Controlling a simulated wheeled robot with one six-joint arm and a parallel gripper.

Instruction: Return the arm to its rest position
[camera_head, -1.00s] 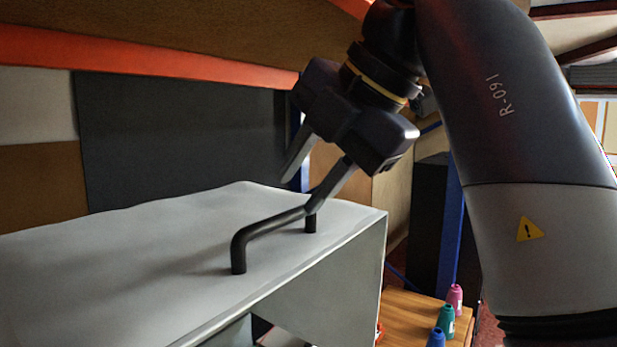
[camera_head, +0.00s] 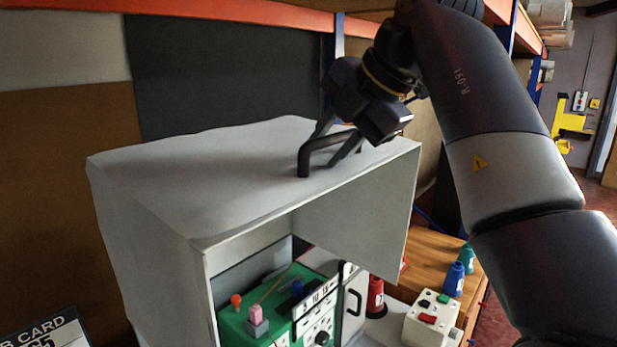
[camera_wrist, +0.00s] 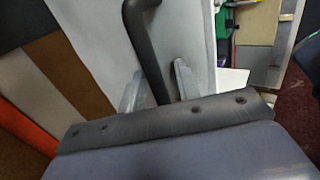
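My gripper (camera_head: 326,150) is at the black bar handle (camera_head: 304,162) on top of a white box-shaped cover (camera_head: 200,170). Its two fingers are apart, one on each side of the bar. In the wrist view the handle (camera_wrist: 143,40) runs between the fingers of my gripper (camera_wrist: 157,86), with a gap showing beside the right finger. My arm comes down from the upper right, bent over the cover. Part of the far finger is hidden behind the handle.
Under the cover's open front stands a green machine (camera_head: 262,325). An orange shelf beam (camera_head: 200,12) runs overhead.

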